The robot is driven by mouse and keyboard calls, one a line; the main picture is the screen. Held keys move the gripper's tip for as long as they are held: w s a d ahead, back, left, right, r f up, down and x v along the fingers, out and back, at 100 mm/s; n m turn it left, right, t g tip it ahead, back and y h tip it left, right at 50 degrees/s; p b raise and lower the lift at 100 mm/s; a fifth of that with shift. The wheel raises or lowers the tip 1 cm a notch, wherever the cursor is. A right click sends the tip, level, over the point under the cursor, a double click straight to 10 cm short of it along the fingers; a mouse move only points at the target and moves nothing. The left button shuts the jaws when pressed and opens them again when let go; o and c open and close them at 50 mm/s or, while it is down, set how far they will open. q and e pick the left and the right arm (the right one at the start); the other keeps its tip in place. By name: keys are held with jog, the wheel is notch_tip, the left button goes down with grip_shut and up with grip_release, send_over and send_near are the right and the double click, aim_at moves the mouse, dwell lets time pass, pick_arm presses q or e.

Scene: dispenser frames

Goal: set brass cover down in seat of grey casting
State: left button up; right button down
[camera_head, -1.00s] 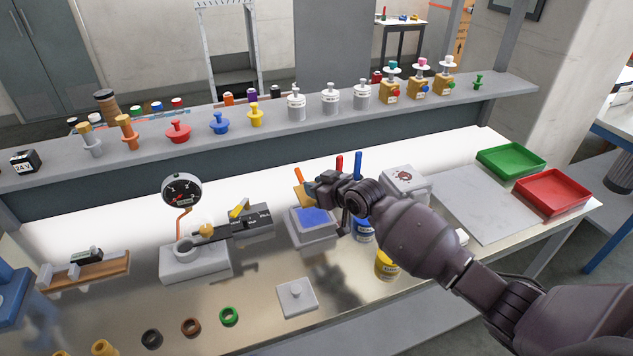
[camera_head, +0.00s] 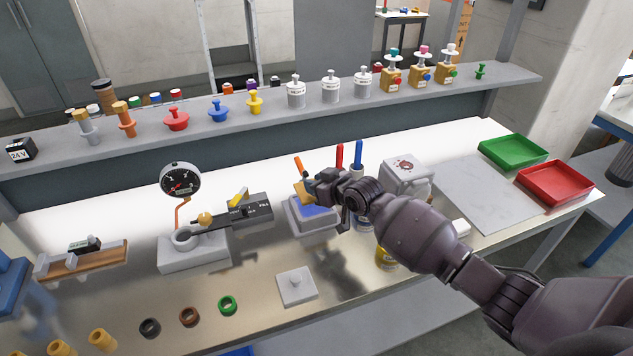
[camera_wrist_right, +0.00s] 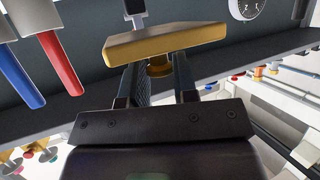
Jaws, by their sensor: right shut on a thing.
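The brass cover (camera_head: 303,194) is a flat yellow plate, tilted in the head view. My right gripper (camera_head: 318,188) holds it over the grey casting (camera_head: 311,229), a squarish block with a blue area on top. In the right wrist view the cover (camera_wrist_right: 165,43) spans across the fingertips, and its round brass knob (camera_wrist_right: 160,69) is between the two fingers of the right gripper (camera_wrist_right: 159,85). Part of the casting is hidden behind the hand, and I cannot tell whether the cover touches it. My left gripper is not in view.
Red (camera_head: 339,156) and blue (camera_head: 358,154) handles stand just behind the hand. A dial gauge stand (camera_head: 180,182) is to the left, a white box (camera_head: 407,172) to the right. Green (camera_head: 512,152) and red (camera_head: 555,187) trays are far right.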

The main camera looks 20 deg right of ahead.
jog(key=shift+f+b, duration=0.75)
jog(key=shift+f, duration=0.65)
jog(key=shift+f, duration=0.75)
dwell(1.5)
jog(key=c, duration=0.8)
grip_release()
jog(key=shift+f, duration=0.1)
jog(key=v, duration=1)
jog(key=shift+s, duration=0.35)
jog(key=shift+d+r, duration=0.15)
jog(key=shift+r, duration=0.05)
